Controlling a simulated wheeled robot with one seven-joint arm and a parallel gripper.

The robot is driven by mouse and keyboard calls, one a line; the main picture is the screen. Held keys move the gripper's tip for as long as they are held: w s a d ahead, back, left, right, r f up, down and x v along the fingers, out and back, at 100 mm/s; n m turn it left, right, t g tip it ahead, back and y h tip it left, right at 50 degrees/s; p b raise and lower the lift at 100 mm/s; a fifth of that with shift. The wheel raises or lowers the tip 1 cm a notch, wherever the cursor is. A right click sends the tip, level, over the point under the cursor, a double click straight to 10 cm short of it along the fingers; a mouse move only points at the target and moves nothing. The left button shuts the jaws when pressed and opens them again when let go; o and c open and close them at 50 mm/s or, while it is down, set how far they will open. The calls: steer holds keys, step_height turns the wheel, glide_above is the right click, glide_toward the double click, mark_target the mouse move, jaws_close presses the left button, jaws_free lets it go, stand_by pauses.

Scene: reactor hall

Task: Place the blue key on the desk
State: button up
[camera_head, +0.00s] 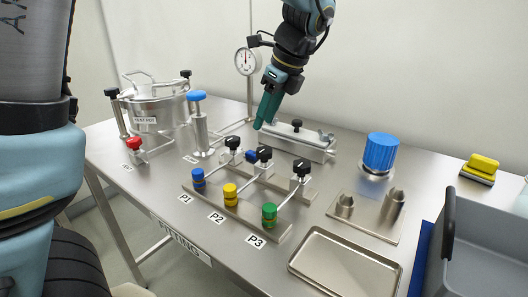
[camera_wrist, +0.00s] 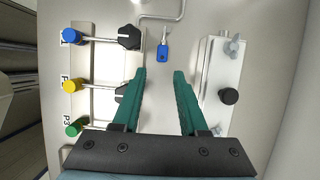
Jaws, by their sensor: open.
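The blue key (camera_wrist: 163,53) has a blue tag-like head and a thin silver shank. It appears to lie on the steel desk (camera_wrist: 159,112), between the valve row and the clamped metal block. In the head view the blue key (camera_head: 251,155) shows as a small blue patch, partly hidden behind the black valve knobs. My gripper (camera_wrist: 160,74) is open and empty, pointing down over the desk. In the wrist view the key shows just beyond the fingertips, roughly centred between them, apart from both. In the head view my gripper (camera_head: 266,118) is above the block's left end.
Valves with blue, yellow and green (camera_head: 269,215) caps stand on the left side of the wrist view. The clamped block (camera_head: 299,140) is close on the other side. A gauge (camera_head: 247,62), lidded pot (camera_head: 157,107), blue-capped cylinder (camera_head: 381,152), empty tray (camera_head: 345,266) and grey bin (camera_head: 485,255) surround them.

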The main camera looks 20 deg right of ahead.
mark_target(252, 152)
steer(key=x, duration=0.4)
steer(key=shift+w+d+f, duration=0.1)
steer(key=shift+d+f, duration=0.05)
steer(key=shift+f, duration=0.05)
steer(key=shift+p+x, duration=0.65)
steer(key=shift+x, duration=2.4)
steer(key=shift+w+r, duration=0.1)
steer(key=shift+w, duration=0.05)
jaws_close()
